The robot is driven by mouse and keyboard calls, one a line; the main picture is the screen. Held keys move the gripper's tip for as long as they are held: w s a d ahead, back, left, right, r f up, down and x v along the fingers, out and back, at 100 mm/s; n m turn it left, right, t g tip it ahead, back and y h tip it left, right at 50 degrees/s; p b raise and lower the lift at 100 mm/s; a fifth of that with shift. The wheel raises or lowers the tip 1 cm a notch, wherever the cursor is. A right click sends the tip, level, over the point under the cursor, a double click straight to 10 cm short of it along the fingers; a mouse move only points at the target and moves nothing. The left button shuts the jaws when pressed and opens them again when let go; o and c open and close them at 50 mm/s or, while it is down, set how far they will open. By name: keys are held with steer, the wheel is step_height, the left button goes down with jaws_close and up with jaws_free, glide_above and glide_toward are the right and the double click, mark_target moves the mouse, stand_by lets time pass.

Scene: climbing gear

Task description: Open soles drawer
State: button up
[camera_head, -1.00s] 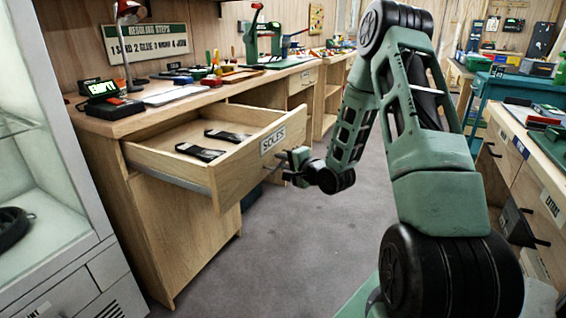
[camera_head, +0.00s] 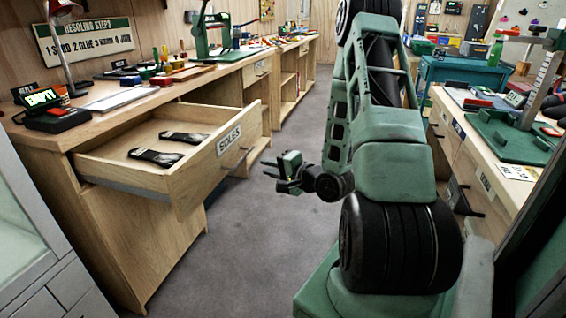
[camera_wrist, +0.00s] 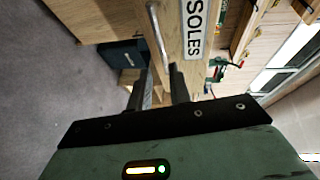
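The soles drawer (camera_head: 120,181) stands pulled out of the wooden bench in the head view, with two dark soles (camera_head: 170,146) lying inside. Its front carries a white SOLES label (camera_head: 229,140) and a metal bar handle (camera_head: 237,160). The label (camera_wrist: 195,30) and handle (camera_wrist: 157,38) also show in the wrist view. My gripper (camera_head: 272,176) is to the right of the drawer front, apart from the handle and empty. In the wrist view its two fingers (camera_wrist: 160,88) are spread, with the handle ahead of them.
The bench top (camera_head: 125,112) holds tools, a lamp (camera_head: 62,10) and a small EMPTY display (camera_head: 42,98). Another bench with drawers (camera_head: 470,160) stands at the right, close to my arm. The grey floor (camera_head: 240,250) between is clear. A pale cabinet (camera_head: 30,240) stands at the near left.

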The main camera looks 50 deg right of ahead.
steer(key=shift+s+a+r+p, duration=0.1)
steer(key=shift+s+r+p, duration=0.15)
steer(key=shift+s+p, duration=1)
steer(key=shift+s+a+r+p, duration=0.1)
steer(key=shift+s+r+p, duration=0.1)
steer(key=shift+s+p, duration=1.05)
steer(key=shift+w, duration=0.15)
steer(key=w+a+r+n+g+y+p, duration=0.3)
steer(key=w+a+r+n+g+p, duration=0.15)
steer(key=w+a+n, duration=0.55)
steer(key=s+a+r+n+g+p, duration=0.25)
steer(key=a+r+n+g, duration=0.3)
steer(key=a, duration=0.75)
steer(key=s+a+r+n+g+p, duration=0.1)
steer(key=s+a+r+n+g, duration=0.1)
steer(key=s+a+r, duration=0.3)
steer(key=s+a+r+n+g+h+p, duration=0.1)
steer(key=s+a+r+n, duration=0.3)
steer(key=s, duration=0.6)
steer(key=s+a+r+n+g+p, duration=0.2)
steer(key=s+a+r+n, duration=0.1)
steer(key=s+a+r, duration=0.3)
steer(key=shift+s+a+r+n+g+h+p, duration=0.15)
steer(key=shift+s+a+n+g+h+p, duration=0.3)
steer(key=shift+s, duration=0.7)
